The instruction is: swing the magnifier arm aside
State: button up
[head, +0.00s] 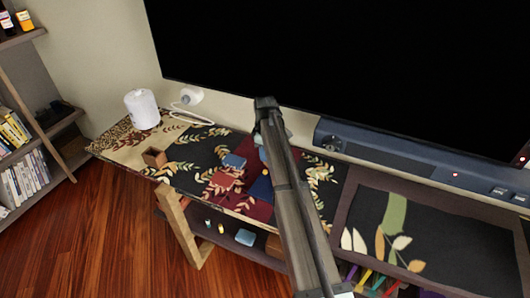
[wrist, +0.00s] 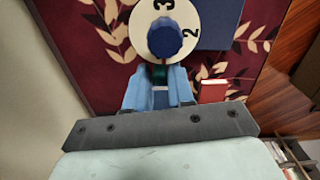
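I cannot make out the magnifier arm for certain in either view. In the wrist view my gripper (wrist: 160,72) points at a white disc (wrist: 151,48) marked 3 and 2, with a blue knob (wrist: 165,40) on it. The blue fingers stand a little apart with something dark green between their tips. I cannot tell whether they grip it or it lies behind them. In the head view my dark grey arm reaches over the shelf top and hides most of the gripper and what is under it.
A large black screen (head: 350,70) and a long blue-grey bar (head: 375,145) stand behind. Shelves with books are at left.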

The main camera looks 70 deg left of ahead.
grip_shut()
jog(key=shift+s+d+n, duration=0.25)
jog(key=shift+s+n, duration=0.05)
jog(key=shift+n, duration=0.7)
jog(key=shift+o, duration=1.9)
grip_release()
jog(key=shift+r, duration=0.1)
notch_tip(320, 180, up, 14)
jog(key=shift+f, duration=0.2)
